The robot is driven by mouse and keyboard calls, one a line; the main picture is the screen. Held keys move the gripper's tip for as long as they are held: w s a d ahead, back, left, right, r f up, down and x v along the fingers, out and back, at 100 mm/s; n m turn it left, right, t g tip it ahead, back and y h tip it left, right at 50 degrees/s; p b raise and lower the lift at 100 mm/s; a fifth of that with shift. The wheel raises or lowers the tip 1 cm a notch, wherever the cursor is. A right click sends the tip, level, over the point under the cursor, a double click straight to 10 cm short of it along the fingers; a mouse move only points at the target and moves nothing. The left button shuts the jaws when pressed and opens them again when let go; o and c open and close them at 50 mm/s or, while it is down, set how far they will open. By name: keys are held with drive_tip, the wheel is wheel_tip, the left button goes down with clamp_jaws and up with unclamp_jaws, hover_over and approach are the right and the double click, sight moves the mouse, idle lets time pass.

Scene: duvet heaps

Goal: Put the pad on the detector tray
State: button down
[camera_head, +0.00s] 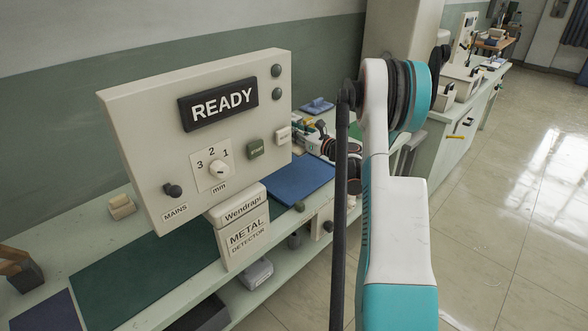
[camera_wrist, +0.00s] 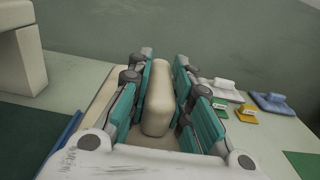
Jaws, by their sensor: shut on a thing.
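In the wrist view my gripper (camera_wrist: 160,75) is shut on a long cream, rounded block, which looks like the pad (camera_wrist: 157,100). The teal fingers stand on both sides of it. A tan flat surface shows beneath and beside the fingers; I cannot tell whether the pad touches it. In the head view my gripper is partly hidden behind the detector panel and my arm, and the pad cannot be made out there. The metal detector (camera_head: 243,238) has a panel reading READY. A blue mat or tray (camera_head: 300,180) lies to its right; I cannot tell if this is the detector tray.
A green mat (camera_head: 150,270) lies left of the detector. Small white (camera_wrist: 222,90), yellow (camera_wrist: 246,113) and blue (camera_wrist: 272,102) items sit right of my gripper in the wrist view. The wall is close behind the bench.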

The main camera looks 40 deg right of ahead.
wheel_tip(320, 180, down, 13)
drive_tip(key=b, duration=0.4)
drive_tip(key=shift+f, duration=0.15)
drive_tip(key=shift+f, duration=0.15)
drive_tip(key=c, duration=1.4)
unclamp_jaws()
drive_tip(key=shift+c, duration=0.2)
drive_tip(key=s+p, duration=0.1)
drive_tip(key=s, duration=0.2)
drive_tip(key=s+p, duration=0.1)
drive_tip(key=s, duration=0.3)
drive_tip(key=s+d+p, duration=0.1)
drive_tip(key=s, duration=0.3)
drive_tip(key=shift+r, duration=0.2)
drive_tip(key=shift+s+f, duration=0.1)
drive_tip(key=shift+s, duration=0.4)
